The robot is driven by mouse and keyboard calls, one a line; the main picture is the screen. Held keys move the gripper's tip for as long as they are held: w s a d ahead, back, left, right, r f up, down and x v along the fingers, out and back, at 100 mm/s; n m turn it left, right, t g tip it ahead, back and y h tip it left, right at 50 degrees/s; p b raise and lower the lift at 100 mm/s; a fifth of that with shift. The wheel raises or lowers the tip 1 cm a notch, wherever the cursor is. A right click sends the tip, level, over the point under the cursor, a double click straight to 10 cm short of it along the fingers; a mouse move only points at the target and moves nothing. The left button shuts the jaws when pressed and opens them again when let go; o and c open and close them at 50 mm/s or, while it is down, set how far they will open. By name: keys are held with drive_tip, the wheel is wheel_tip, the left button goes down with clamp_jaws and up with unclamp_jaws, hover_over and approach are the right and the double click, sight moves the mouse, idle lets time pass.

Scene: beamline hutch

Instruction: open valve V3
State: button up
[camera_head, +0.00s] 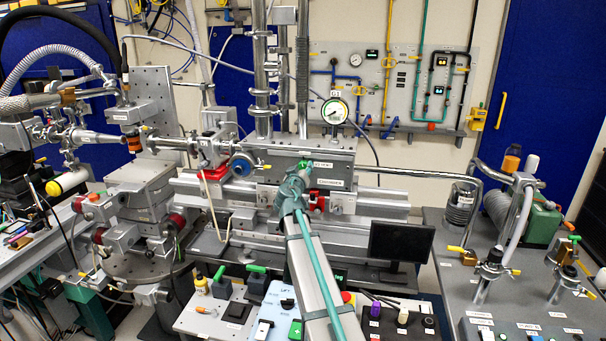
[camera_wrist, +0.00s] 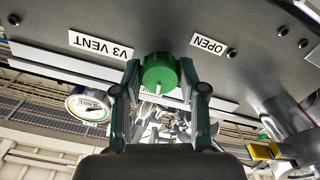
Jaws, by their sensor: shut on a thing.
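Valve V3 is a round green knob (camera_wrist: 160,75) with a white pointer line, mounted on a grey metal panel (camera_head: 280,160). In the wrist view, the "V3 VENT" label (camera_wrist: 101,45) and the "OPEN" label (camera_wrist: 208,44) sit on either side of the knob and appear upside down. My gripper (camera_wrist: 161,88) is shut on the green knob, one finger on each side. In the head view, my gripper (camera_head: 298,178) reaches the panel front, and a bit of the green knob (camera_head: 303,164) shows above it. The knob's underside is partly hidden by the fingers.
A round gauge (camera_head: 334,111) stands above the panel; it also shows in the wrist view (camera_wrist: 88,104). A yellow-handled valve (camera_wrist: 264,151) is at the wrist view's lower right. A dark monitor (camera_head: 401,241) stands below right of the panel. Benches with equipment flank both sides.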

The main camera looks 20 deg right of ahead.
drive_tip(key=n+b, duration=0.2)
drive_tip(key=n, duration=1.4)
drive_tip(key=shift+r, duration=0.15)
drive_tip(key=n+p, duration=0.2)
drive_tip(key=n, duration=0.3)
drive_tip(key=shift+n, duration=0.4)
drive_tip(key=o, duration=1.1)
